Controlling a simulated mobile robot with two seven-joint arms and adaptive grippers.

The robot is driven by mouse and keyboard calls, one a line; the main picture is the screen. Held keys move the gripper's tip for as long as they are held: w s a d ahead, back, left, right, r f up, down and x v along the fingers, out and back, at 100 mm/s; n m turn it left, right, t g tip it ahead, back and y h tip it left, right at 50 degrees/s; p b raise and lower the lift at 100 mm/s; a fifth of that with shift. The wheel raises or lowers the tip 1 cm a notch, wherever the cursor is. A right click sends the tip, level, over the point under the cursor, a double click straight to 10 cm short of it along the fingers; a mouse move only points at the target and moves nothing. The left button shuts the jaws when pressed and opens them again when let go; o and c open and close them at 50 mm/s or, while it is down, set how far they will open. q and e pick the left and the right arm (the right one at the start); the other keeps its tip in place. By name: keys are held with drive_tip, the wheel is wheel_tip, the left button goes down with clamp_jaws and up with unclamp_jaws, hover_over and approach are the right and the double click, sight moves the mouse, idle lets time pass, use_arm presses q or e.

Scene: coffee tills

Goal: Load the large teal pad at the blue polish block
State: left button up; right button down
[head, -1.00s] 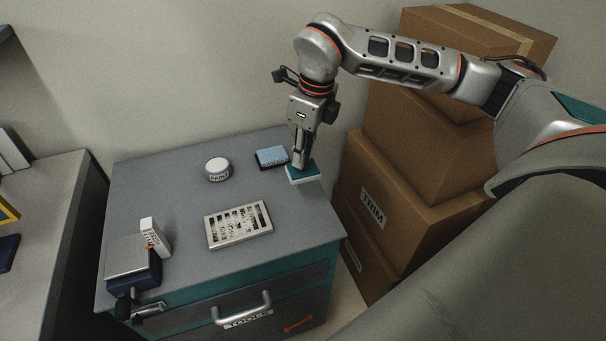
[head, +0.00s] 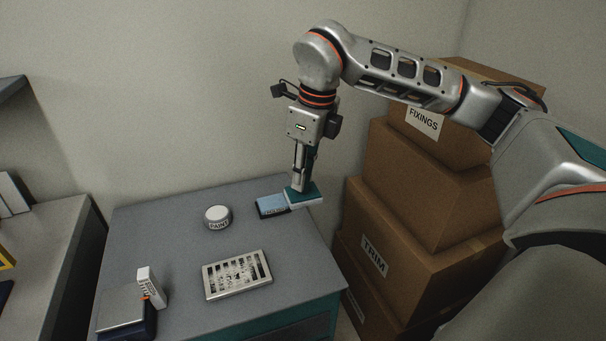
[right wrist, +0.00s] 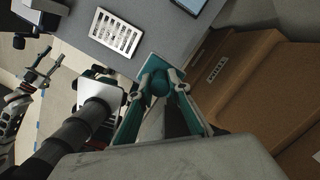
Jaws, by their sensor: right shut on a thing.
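My right gripper (head: 300,184) points down and is shut on the large teal pad (head: 311,193), a flat piece with a teal top and pale underside. The pad is raised above the back right corner of the grey cabinet top and overlaps the right end of the blue polish block (head: 270,203) in the head view. The block is light blue on a dark base and lies on the cabinet. The right wrist view shows the pad (right wrist: 157,78) between the teal fingers, with the block (right wrist: 192,4) cut off at the top edge.
Stacked cardboard boxes (head: 420,220) rise close on the right.

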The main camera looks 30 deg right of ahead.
drive_tip(key=w+f+p, duration=0.3)
drive_tip(key=w, duration=0.8)
drive_tip(key=w+f, duration=0.3)
drive_tip(key=f, duration=0.1)
drive_tip(key=w+d+f, duration=0.1)
drive_tip(key=w+f, duration=0.2)
drive_tip(key=f, duration=0.1)
drive_tip(key=w+d+f, duration=0.1)
drive_tip(key=w+f, duration=0.2)
drive_tip(key=f, duration=0.1)
drive_tip(key=shift+w+d+f, duration=0.1)
drive_tip(key=shift+w+f, duration=0.15)
drive_tip(key=shift+f, duration=0.05)
drive_tip(key=shift+f+b, duration=0.45)
drive_tip(key=shift+b, duration=0.15)
use_arm(q)
drive_tip(key=r, duration=0.2)
drive_tip(key=shift+w+d+r, duration=0.15)
drive_tip(key=shift+w+r, duration=0.05)
drive_tip(key=shift+r, duration=0.1)
drive_tip(key=shift+s+f, duration=0.2)
drive_tip(key=shift+f, duration=0.2)
use_arm(e)
drive_tip(key=shift+f, duration=0.35)
use_arm(q)
drive_tip(key=shift+f, duration=0.1)
use_arm(e)
drive_tip(key=shift+f, duration=0.1)
